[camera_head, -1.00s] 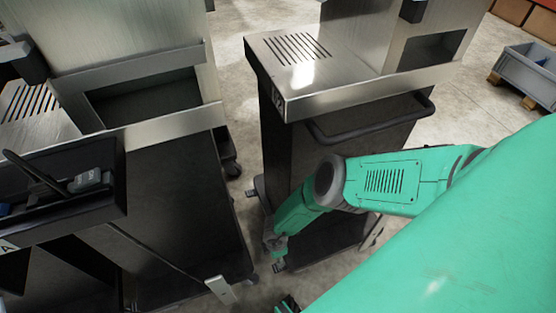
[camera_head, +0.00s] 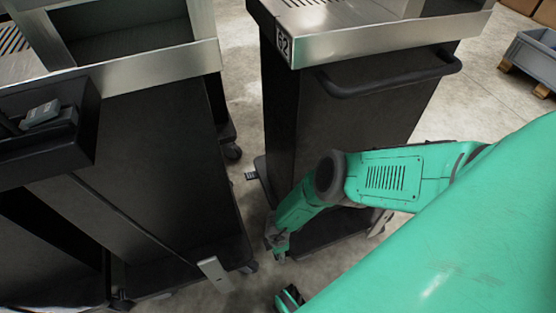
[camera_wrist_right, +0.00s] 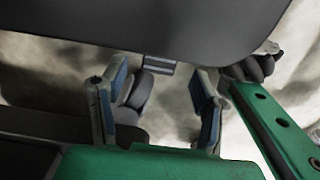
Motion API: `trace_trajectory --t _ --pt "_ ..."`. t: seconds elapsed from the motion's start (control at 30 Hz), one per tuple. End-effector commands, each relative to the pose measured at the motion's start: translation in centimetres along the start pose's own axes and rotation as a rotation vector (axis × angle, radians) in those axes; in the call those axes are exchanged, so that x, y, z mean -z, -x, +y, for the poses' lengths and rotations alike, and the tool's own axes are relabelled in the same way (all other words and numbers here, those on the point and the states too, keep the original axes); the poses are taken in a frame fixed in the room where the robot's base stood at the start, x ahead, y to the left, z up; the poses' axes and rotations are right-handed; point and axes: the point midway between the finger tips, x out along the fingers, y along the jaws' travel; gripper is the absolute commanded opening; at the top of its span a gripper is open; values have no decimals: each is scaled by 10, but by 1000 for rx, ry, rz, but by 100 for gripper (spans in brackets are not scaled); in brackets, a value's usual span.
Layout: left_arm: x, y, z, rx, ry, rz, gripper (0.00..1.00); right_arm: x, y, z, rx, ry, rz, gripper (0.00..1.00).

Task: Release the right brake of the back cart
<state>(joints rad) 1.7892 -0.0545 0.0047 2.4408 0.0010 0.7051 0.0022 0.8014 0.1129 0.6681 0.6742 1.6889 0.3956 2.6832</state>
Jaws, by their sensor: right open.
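The cart with a "62" label (camera_head: 360,110) stands in the middle of the head view, a black body under a metal top. One ridged grey brake pedal (camera_head: 251,175) sticks out at the left of its base. Another ridged pedal (camera_wrist_right: 160,67) shows in the right wrist view, poking out from under the dark base edge. My right gripper (camera_head: 276,243) is low by the cart's near left corner. In the wrist view its blue-padded fingers (camera_wrist_right: 158,110) are open and empty, with that pedal just beyond and between them. I cannot tell whether they touch it. My left gripper is not in view.
Another dark cart (camera_head: 150,170) stands close on the left, with a black tray (camera_head: 85,130) on it. A grey caster (camera_wrist_right: 140,90) is beside the left finger. A grey crate (camera_head: 535,55) lies far right. Bare floor shows between the carts.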

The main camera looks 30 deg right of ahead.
Motion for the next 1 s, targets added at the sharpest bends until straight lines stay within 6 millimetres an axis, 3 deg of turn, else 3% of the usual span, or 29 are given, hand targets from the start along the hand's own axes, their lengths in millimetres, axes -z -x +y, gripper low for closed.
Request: trace_trajectory --t 0.03,0.2,0.57,0.73,1.0 --pt "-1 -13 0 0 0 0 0 0 -13 0 0 0 0 55" --pt "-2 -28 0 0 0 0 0 0 -27 0 0 0 0 55" --pt "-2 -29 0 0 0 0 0 0 -29 0 -1 -1 1 55" --pt "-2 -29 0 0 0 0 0 0 -29 1 -1 -1 1 0" --pt "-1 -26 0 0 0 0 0 -5 -25 0 3 -6 63 0"
